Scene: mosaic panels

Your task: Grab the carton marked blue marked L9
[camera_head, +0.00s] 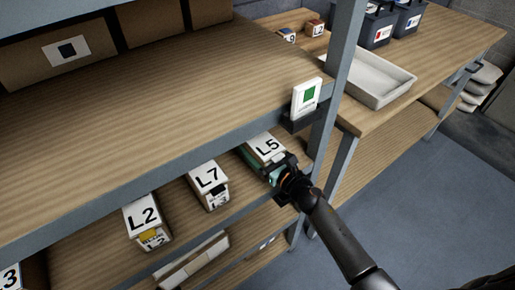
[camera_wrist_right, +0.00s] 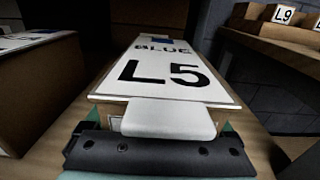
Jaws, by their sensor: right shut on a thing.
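A carton marked L5 (camera_head: 265,147) sits on the middle shelf at its right end. In the right wrist view the same carton (camera_wrist_right: 170,75) reads BLUE and L5 on its white top label. My right gripper (camera_head: 280,172) is shut on the near end of this carton; its fingers are partly hidden. A box marked L9 (camera_head: 287,36) stands on the far workbench, and it also shows in the right wrist view (camera_wrist_right: 283,16); its colour word cannot be read. My left gripper is not in view.
The upper shelf edge passes close above the carton. A grey upright (camera_head: 325,135) stands right of it. A white tray (camera_head: 372,80) and dark bins (camera_head: 379,28) are on the workbench.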

